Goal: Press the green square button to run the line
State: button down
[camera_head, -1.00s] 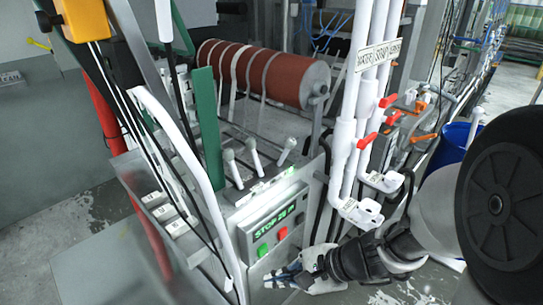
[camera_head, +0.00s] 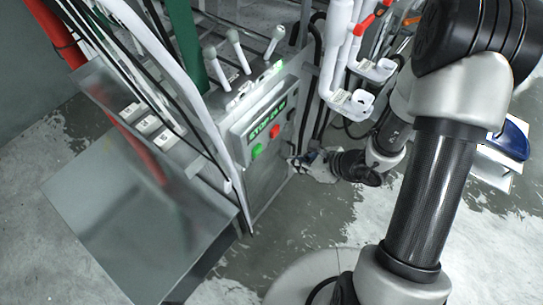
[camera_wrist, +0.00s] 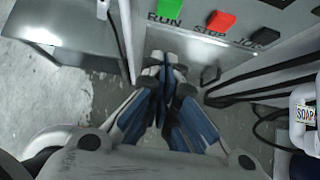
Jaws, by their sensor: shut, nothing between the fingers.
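The green square button (camera_head: 256,151) is on the front of a grey control panel (camera_head: 239,143), left of a red button (camera_head: 275,131). In the wrist view the green button (camera_wrist: 172,6) shows at the top edge beside the label RUN. The red button (camera_wrist: 220,21) is marked STOP. My gripper (camera_head: 294,160) is right of and a little lower than the green button in the head view. In the wrist view my gripper (camera_wrist: 164,60) has its fingers together and empty, pointing toward the panel below the buttons. I see no contact with the green button.
A black button (camera_wrist: 264,36) labelled JOG is right of the red one. White pipes with labelled ends (camera_head: 352,103) stand right of the panel, with dark hoses beside them. A grey metal platform (camera_head: 130,215) lies at left. The wet floor in front is open.

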aim_at(257, 151)
jog(key=w+a+r+b+x, duration=0.1)
jog(key=r+b+x, duration=0.1)
jog(key=x, duration=1.1)
jog(key=shift+a+b, duration=0.35)
jog(key=shift+b, duration=0.4)
jog(key=shift+r, duration=0.1)
